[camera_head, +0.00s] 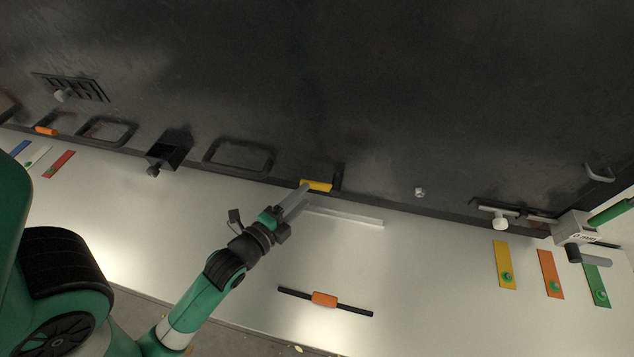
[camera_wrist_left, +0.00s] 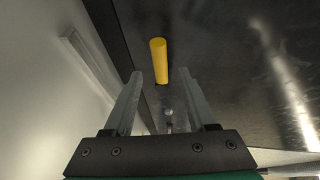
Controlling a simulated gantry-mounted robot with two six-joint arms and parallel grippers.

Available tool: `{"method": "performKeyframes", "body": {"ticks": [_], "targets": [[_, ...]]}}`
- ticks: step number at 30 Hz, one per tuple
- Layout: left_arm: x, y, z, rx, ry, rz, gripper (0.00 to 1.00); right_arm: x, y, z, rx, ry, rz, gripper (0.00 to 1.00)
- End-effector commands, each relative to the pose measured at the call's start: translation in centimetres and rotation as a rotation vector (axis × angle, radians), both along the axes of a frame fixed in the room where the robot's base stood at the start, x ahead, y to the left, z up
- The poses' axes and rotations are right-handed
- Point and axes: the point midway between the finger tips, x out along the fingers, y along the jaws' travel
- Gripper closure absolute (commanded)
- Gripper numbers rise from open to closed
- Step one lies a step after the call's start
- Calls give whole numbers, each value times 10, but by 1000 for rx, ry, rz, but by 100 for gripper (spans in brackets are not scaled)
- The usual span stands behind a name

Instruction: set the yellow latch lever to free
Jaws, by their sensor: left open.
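The yellow latch lever (camera_head: 317,185) is a short bar on the lower edge of the dark wall, near the middle of the head view. In the left wrist view it is a yellow rod (camera_wrist_left: 158,60) pointing towards the camera, on a thinner stem. My left gripper (camera_head: 302,197) is open, with its fingers just short of the lever. In the left wrist view the fingertips (camera_wrist_left: 160,75) stand on either side of the lever's line, with a gap to each. I cannot make out my right gripper.
A pale ledge runs below the dark wall, with a raised strip (camera_head: 345,216) beside my left gripper. An orange-centred black bar (camera_head: 324,299) lies in front. A dark box fixture (camera_head: 168,150) is left. Coloured plates (camera_head: 505,265) and a grey block with a green bar (camera_head: 573,229) are right.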

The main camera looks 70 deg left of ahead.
Motion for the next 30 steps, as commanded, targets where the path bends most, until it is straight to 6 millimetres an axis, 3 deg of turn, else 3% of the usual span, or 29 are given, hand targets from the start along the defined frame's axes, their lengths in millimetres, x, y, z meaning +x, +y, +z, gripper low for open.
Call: {"method": "performKeyframes", "body": {"ticks": [3,9,19,28,30], "targets": [[24,15,-3,0,-2,0,43,0,0,4,0,0,0,50],[49,30,-10,-1,-1,-1,43,0,0,6,0,0,0,50],[55,33,-12,0,0,-1,43,0,0,6,0,0,0,50],[54,33,-12,0,0,-1,95,0,0,6,0,0,0,50],[54,33,-12,0,0,-1,100,0,0,6,0,0,0,50]]}}
